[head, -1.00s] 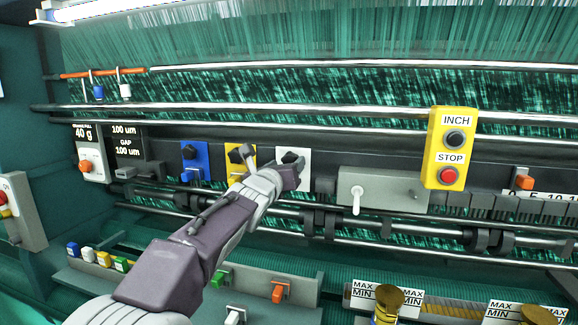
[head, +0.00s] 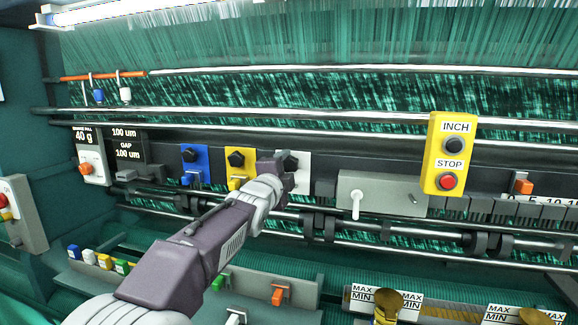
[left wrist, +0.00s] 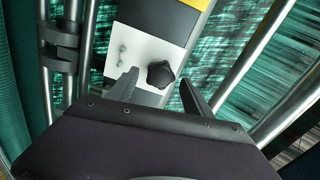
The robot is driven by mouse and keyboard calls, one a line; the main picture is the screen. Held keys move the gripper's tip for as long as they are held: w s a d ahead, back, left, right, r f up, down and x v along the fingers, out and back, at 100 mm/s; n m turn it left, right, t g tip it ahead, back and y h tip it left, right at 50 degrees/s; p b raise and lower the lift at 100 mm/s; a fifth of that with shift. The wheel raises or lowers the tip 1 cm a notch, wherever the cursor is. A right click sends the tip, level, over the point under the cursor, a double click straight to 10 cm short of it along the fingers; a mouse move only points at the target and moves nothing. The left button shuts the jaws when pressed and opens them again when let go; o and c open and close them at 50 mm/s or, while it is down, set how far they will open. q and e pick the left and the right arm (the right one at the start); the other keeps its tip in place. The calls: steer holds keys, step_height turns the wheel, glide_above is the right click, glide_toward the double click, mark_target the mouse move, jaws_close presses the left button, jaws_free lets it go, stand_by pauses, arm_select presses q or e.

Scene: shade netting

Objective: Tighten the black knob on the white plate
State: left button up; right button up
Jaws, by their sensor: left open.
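The white plate (head: 303,180) is mounted on the dark rail of the machine, right of a yellow plate. Its black knob (head: 289,160) shows just past my left gripper (head: 273,165), which partly covers the plate. In the left wrist view the black knob (left wrist: 161,74) sits on the white plate (left wrist: 125,52), between and beyond the two open fingertips of my left gripper (left wrist: 158,82). The fingers look apart from the knob. My right gripper is not in view.
A blue plate (head: 188,173) and the yellow plate (head: 243,180), each with a black knob, are left of the white plate. A grey box with a white lever (head: 356,204) is to the right. A yellow INCH/STOP box (head: 436,178) stands further right. Metal bars run above and below.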

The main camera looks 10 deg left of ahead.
mark_target(290, 164)
arm_select(q)
steer(key=shift+w, duration=0.1)
steer(key=shift+w, duration=0.65)
steer(key=shift+w+p, duration=0.3)
steer(key=shift+w, duration=0.35)
